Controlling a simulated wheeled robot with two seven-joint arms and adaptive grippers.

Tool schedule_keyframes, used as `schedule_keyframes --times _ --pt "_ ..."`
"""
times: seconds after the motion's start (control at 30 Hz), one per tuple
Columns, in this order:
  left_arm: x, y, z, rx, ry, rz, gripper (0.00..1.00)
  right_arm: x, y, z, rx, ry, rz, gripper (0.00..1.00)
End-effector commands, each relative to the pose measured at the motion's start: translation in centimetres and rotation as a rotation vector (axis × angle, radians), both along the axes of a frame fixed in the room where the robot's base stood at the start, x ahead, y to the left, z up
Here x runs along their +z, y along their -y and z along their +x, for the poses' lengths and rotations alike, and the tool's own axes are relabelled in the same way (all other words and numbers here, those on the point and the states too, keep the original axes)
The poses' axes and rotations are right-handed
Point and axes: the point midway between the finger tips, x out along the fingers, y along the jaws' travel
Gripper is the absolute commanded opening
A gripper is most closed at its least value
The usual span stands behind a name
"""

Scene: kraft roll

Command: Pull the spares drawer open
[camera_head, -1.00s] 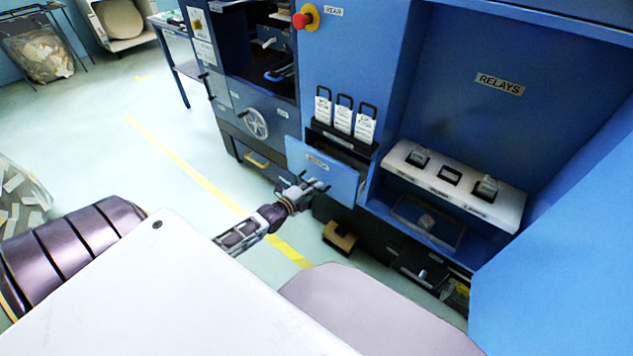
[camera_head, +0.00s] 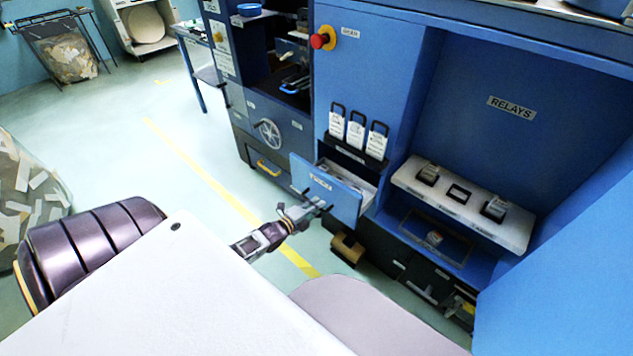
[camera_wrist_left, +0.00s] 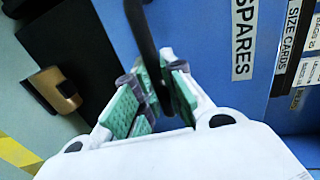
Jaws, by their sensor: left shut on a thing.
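The blue spares drawer (camera_head: 330,190) stands partly out of the blue machine, and its inside shows behind the front panel. In the left wrist view its blue front (camera_wrist_left: 190,50) carries the SPARES label (camera_wrist_left: 243,38) and a dark bar handle (camera_wrist_left: 143,40). My left gripper (camera_head: 309,210) is at the drawer front. In the left wrist view the green-padded fingers (camera_wrist_left: 158,95) are shut around the dark handle. My right gripper is not in view.
Size cards (camera_head: 356,134) hang in a rack above the drawer. A relay shelf (camera_head: 462,205) is to the right. A brown pedal-like block (camera_head: 347,250) sits low beneath the drawer. Open floor with a yellow line (camera_head: 205,180) lies to the left.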

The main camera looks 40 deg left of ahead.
Motion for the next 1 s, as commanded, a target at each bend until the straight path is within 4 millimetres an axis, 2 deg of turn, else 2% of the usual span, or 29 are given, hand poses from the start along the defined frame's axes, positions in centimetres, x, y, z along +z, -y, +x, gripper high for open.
schedule_keyframes --times 0.03,0.2,0.67,1.0 --pt "-0.2 0.0 -0.1 0.0 -0.004 0.0 0.12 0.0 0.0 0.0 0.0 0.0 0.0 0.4" --pt "-0.1 0.0 0.0 0.0 -0.003 0.0 0.34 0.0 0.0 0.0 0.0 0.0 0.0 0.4" --pt "0.0 0.0 -0.2 -0.001 -0.001 0.0 0.34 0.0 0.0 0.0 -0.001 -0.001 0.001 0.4" --pt "0.4 -0.1 -2.0 0.0 -0.001 -0.002 0.34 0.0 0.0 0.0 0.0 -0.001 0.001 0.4"
